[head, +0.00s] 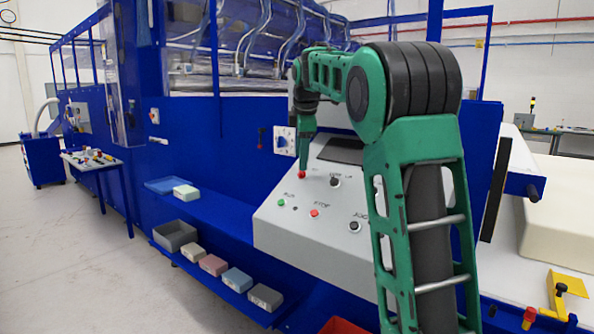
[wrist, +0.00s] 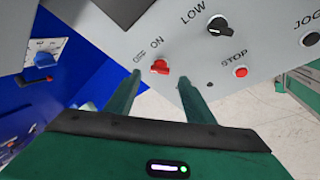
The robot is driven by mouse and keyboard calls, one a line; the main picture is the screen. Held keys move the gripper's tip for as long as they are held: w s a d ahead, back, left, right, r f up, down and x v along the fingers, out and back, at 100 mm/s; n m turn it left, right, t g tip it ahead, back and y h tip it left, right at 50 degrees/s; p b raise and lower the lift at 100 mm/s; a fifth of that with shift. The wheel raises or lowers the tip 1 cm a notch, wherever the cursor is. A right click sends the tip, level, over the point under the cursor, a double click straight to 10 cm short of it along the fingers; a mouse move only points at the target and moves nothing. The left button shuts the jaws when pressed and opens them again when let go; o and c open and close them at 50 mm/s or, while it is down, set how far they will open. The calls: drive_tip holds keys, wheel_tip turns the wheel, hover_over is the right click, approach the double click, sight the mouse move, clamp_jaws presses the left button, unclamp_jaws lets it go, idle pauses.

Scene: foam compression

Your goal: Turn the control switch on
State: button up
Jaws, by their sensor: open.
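The control switch (wrist: 160,68) is a small red knob beside the word ON, on a sloping light grey control panel (head: 275,222). In the head view the red knob (head: 302,174) shows at the panel's upper left, by my fingertips. My gripper (wrist: 160,76) is open, with one finger on each side of the red knob in the wrist view. No contact between fingers and knob can be made out. In the head view my green gripper (head: 304,179) reaches down to the panel, and my arm hides the panel's right part.
A black LOW knob (wrist: 218,26) and a red STOP button (wrist: 240,72) sit close by on the panel. A green button (head: 281,203) is lower left. Foam blocks (head: 213,265) lie on a low shelf.

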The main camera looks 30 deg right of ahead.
sight(299, 173)
drive_tip(key=shift+x, duration=2.4)
drive_tip(key=c, duration=1)
drive_tip(key=shift+a, duration=0.25)
drive_tip(key=shift+c, duration=0.2)
drive_tip(key=shift+d, duration=0.15)
